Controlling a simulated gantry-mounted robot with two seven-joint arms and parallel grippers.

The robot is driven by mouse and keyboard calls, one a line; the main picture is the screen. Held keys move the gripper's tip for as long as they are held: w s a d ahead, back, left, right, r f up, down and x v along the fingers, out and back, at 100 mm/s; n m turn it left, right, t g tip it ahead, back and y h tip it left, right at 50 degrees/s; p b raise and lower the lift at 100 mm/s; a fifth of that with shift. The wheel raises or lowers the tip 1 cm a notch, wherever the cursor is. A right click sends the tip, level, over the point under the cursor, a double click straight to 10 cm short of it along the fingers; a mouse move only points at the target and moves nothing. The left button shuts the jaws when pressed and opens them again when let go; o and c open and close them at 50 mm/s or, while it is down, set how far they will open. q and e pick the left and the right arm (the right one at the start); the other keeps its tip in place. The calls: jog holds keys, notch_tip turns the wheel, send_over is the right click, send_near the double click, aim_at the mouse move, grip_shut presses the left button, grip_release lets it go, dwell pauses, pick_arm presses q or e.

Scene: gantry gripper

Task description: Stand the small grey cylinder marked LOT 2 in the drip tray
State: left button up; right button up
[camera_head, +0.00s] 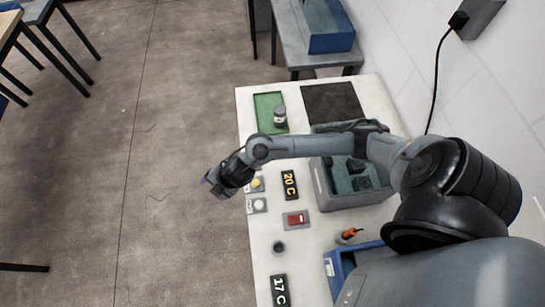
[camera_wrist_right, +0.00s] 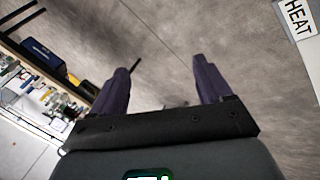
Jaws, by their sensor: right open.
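A small grey cylinder (camera_head: 280,117) with a dark band stands at the right side of a shallow green tray (camera_head: 264,102) at the table's far end. I cannot read its marking, nor tell for sure that the green tray is the drip tray. A small dark grey round piece (camera_head: 278,247) sits on a grey square near the table's left edge. My right gripper (camera_head: 213,185) is past the table's left edge, over the floor, well away from the cylinder. In the right wrist view its fingers (camera_wrist_right: 164,78) are apart with nothing between them. My left gripper is not in view.
A grey bin (camera_head: 325,190) with dark items stands under my right forearm. Displays reading 20 C (camera_head: 290,185) and 17 C (camera_head: 279,290), a red switch (camera_head: 296,219) and a blue box (camera_head: 336,268) are on the white table. A dark mat (camera_head: 332,103) lies beside the green tray.

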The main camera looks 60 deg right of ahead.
jog(key=s+a+r+m+t+h, duration=0.1)
jog(key=s+a+r+m, duration=0.35)
jog(key=s+m, duration=0.35)
jog(key=s+d+r+m+g+h, duration=0.1)
jog(key=s+d+r+m+g, duration=0.1)
jog(key=s+d+m, duration=0.6)
jog(key=s+g, duration=0.1)
jog(key=s, duration=0.2)
jog(key=shift+s+d+r, duration=0.15)
jog(key=shift+s, duration=0.15)
jog(key=shift+w, duration=0.1)
